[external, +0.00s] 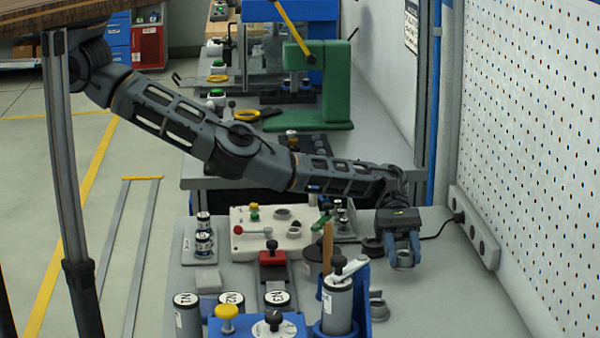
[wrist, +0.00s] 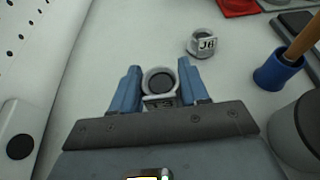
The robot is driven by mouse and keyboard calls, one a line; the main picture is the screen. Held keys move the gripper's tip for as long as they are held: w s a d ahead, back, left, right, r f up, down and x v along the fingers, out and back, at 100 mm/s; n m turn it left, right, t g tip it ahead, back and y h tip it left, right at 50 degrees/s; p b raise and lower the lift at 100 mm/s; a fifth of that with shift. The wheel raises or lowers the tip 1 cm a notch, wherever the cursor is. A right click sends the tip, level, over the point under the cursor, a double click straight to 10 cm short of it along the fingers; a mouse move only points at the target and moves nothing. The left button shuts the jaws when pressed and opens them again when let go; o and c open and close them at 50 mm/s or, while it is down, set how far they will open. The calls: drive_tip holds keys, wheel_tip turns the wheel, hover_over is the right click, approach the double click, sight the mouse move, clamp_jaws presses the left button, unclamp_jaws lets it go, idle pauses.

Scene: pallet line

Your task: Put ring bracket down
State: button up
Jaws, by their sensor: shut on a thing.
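My gripper (external: 402,250) is at the right of the bench in the external view, pointing down. Its blue fingers are shut on a grey ring bracket (external: 403,261). In the wrist view the held ring bracket (wrist: 161,82) sits between the fingers, ring facing up, with a partly hidden label below. It is low over the bench; I cannot tell whether it touches. A second ring bracket (wrist: 203,43), labelled J6, stands apart on the bench ahead of the gripper. A similar grey bracket (external: 378,307) shows near the front in the external view.
A blue cup (wrist: 278,72) holds a wooden handle. A large grey cylinder (external: 338,305) stands in a blue holder. A pegboard wall (external: 535,120) and socket strip (external: 475,228) border the right side. Bare bench (external: 460,300) lies to the right of the brackets.

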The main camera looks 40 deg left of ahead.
sight(403, 281)
drive_tip(key=shift+w+a+f, duration=0.1)
drive_tip(key=shift+w+f, duration=0.25)
drive_tip(key=shift+w, duration=0.15)
drive_tip(key=shift+f+b, duration=1.2)
drive_tip(key=shift+f, duration=0.7)
drive_tip(key=shift+f, duration=0.1)
drive_tip(key=shift+f, duration=0.15)
drive_tip(key=o, duration=1.2)
drive_tip(key=shift+c, duration=0.2)
drive_tip(key=shift+r, duration=0.35)
drive_tip(key=p+v, duration=0.1)
drive_tip(key=v, duration=1.1)
drive_tip(key=shift+f+p, duration=0.15)
drive_tip(key=shift+p, duration=0.25)
